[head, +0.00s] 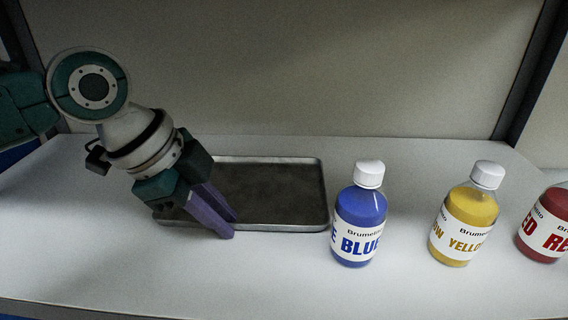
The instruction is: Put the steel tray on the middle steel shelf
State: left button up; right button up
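The steel tray (270,230) is a shallow, dark-floored tray with a pale metal rim. It lies flat on the white bench, left of the bottles. My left gripper (231,227) comes in from the left and points down over the tray's left part. I cannot tell whether the fingertips touch the tray. My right gripper is not in view. The middle steel shelf is not identifiable in this view.
A blue bottle (361,215) stands close to the tray's right end. A yellow bottle (466,222) and a red bottle (546,226) stand farther right. A plain wall and dark uprights (531,70) are behind. The white bench (290,285) is clear in front.

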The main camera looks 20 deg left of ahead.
pick_arm(q)
jog(key=shift+r, duration=0.25)
jog(key=p+v, duration=0.1)
jog(key=v, duration=0.5)
jog(key=shift+s+a+r, duration=0.15)
jog(key=shift+r, duration=0.05)
jog(key=shift+s+p, duration=0.3)
jog(key=shift+n, duration=0.6)
jog(key=s+d+f, duration=0.1)
jog(key=d, duration=0.1)
jog(key=s+d+f, duration=0.1)
jog(key=s, duration=0.1)
jog(key=shift+s+d+f, duration=0.2)
jog(key=shift+s+d, duration=0.05)
jog(key=shift+d, duration=0.15)
jog(key=s+d+n, duration=0.1)
jog(key=s, duration=0.1)
jog(key=s+d+f+n, duration=0.1)
jog(key=s, duration=0.1)
jog(key=s+d+f+n, duration=0.1)
jog(key=s+n, duration=0.1)
jog(key=shift+f, duration=0.15)
jog(key=s+a+n+y, duration=0.3)
jog(key=s+a+n, duration=0.1)
jog(key=s+n, duration=0.4)
jog(key=shift+s+a+f, duration=0.25)
jog(key=shift+s+a, duration=0.05)
jog(key=shift+a, duration=0.1)
